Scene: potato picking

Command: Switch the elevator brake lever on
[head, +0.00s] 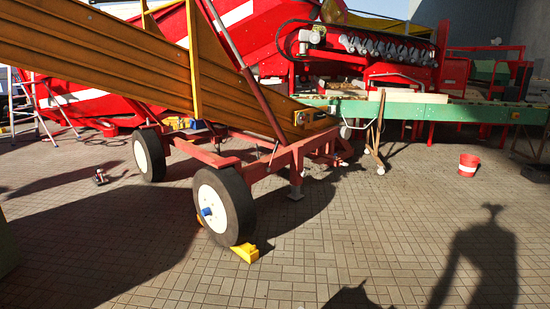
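The elevator (110,62), a long orange-brown trough, slopes down from the upper left to the middle of the head view. It rides on a red wheeled frame (285,160). The near wheel (232,207) has a black tyre, a white rim and a blue hub piece (207,212). A second wheel (141,157) stands further back. I cannot clearly make out the brake lever or its position; a thin upright rod (273,152) shows on the frame, but I cannot tell what it is. Neither of my grippers is in view.
A yellow wheel chock (246,254) lies by the near wheel. A red bucket (468,165) stands at the right, and a small object (100,177) lies left. A green-sided machine (450,112) spans the back right. The paved floor (370,235) in front is clear apart from shadows.

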